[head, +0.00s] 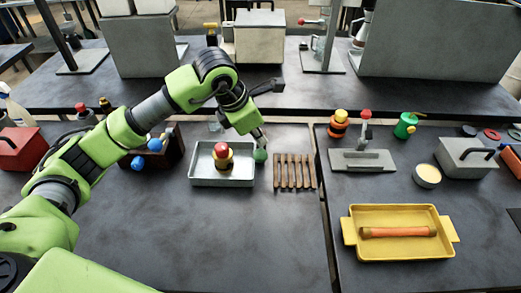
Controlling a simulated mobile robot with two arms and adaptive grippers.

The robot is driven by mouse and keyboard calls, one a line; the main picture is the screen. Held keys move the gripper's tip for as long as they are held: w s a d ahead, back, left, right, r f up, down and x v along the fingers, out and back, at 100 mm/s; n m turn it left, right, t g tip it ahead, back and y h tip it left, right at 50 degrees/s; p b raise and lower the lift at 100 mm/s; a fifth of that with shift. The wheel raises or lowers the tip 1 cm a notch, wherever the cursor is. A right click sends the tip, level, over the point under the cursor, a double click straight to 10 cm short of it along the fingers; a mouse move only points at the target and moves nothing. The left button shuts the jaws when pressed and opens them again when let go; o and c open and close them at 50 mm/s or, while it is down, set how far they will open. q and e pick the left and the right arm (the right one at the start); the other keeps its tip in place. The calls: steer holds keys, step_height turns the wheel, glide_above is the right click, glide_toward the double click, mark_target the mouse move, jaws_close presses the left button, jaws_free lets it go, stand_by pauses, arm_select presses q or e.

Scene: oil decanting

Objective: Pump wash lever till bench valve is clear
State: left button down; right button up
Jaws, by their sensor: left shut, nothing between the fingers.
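A grey metal tray (206,180) stands on the near bench, left of centre. A valve with a red top and a yellowish body (222,158) sits upright in it. A green knob (260,156), which looks like a lever end, shows at the tray's right edge; the rest of that lever cannot be made out. My left gripper (261,144) points down just above the green knob, shut and empty. I cannot tell whether it touches the knob. Any dirt on the valve is too small to tell. My right gripper is not in view.
A wooden slatted rack (294,171) stands close right of the tray. A dark block with blue-knobbed parts (160,152) is on the left. A grey plate (362,161) with a red-topped post and a yellow tray (400,250) are on the right. The front bench centre is clear.

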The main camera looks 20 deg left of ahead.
mark_target(258, 156)
arm_select(q)
steer(key=shift+s+d+f+b, duration=0.1)
steer(key=shift+s+f+b, duration=0.3)
steer(key=shift+f+b, duration=0.45)
steer(key=shift+s+d+f+b, duration=0.15)
steer(key=shift+s+f+b, duration=0.3)
steer(key=shift+f+b, duration=0.35)
steer(key=shift+s+d+f+b, duration=0.1)
steer(key=shift+s+f+b, duration=0.3)
steer(key=shift+f+b, duration=0.45)
stand_by(2.7)
stand_by(0.5)
steer(key=shift+w+a+r+p, duration=0.15)
steer(key=shift+w+r+p, duration=0.3)
steer(key=shift+r, duration=0.5)
steer(key=shift+w+a+r+p, duration=0.1)
steer(key=shift+w+r+p, duration=0.4)
steer(key=shift+r, duration=0.45)
steer(key=shift+w+a+r+p, duration=0.15)
steer(key=shift+w+r+p, duration=0.3)
steer(key=shift+r, duration=0.5)
steer(key=shift+w+a+r+p, duration=0.1)
steer(key=shift+w+r+p, duration=0.3)
steer(key=shift+r, duration=0.35)
steer(key=shift+w+a+r+p, duration=0.1)
steer(key=shift+w+r+p, duration=0.25)
steer(key=shift+r, duration=0.4)
steer(key=shift+w+a+r+p, duration=0.1)
steer(key=shift+w+r+p, duration=0.25)
steer(key=shift+r, duration=0.4)
